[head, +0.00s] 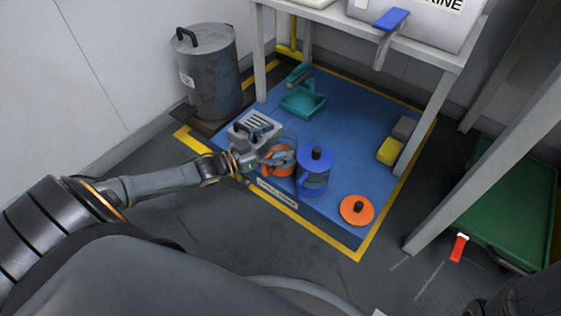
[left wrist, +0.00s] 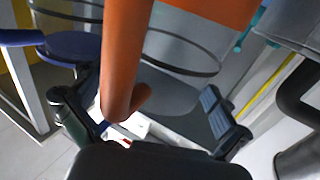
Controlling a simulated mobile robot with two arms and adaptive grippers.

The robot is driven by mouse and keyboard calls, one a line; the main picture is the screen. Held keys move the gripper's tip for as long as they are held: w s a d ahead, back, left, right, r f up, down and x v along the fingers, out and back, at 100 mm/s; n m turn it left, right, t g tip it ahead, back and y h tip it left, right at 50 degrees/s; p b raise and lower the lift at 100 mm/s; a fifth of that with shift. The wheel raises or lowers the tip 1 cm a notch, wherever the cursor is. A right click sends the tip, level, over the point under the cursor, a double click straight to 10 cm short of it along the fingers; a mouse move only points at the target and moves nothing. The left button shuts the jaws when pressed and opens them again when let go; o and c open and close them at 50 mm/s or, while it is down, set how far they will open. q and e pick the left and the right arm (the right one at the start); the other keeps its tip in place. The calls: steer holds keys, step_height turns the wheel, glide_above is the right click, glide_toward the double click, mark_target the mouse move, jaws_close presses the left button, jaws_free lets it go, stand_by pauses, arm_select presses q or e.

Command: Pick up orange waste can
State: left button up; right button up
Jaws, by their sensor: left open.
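The orange waste can (head: 280,170) stands on the blue mat, with a clear body and orange parts. My left gripper (head: 268,159) is right against it and partly hides it. In the left wrist view, the can's orange handle (left wrist: 125,60) runs down between the two spread fingers of the left gripper (left wrist: 148,116). The fingers are open, one on each side of the handle; I cannot tell whether either touches it. The orange lid (head: 357,209) with a black knob lies apart on the mat. My right gripper does not show.
A blue-lidded can (head: 315,172) stands close to the right of the orange can. A grey vented box (head: 257,125), teal dustpan (head: 302,102), yellow block (head: 390,151) and grey bin (head: 209,75) are around. A table leg (head: 412,130) rises at the right.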

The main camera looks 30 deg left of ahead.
arm_select(q)
steer(key=c, duration=1.6)
steer(key=shift+r, duration=0.1)
steer(key=shift+c, duration=0.8)
steer(key=shift+r, duration=0.1)
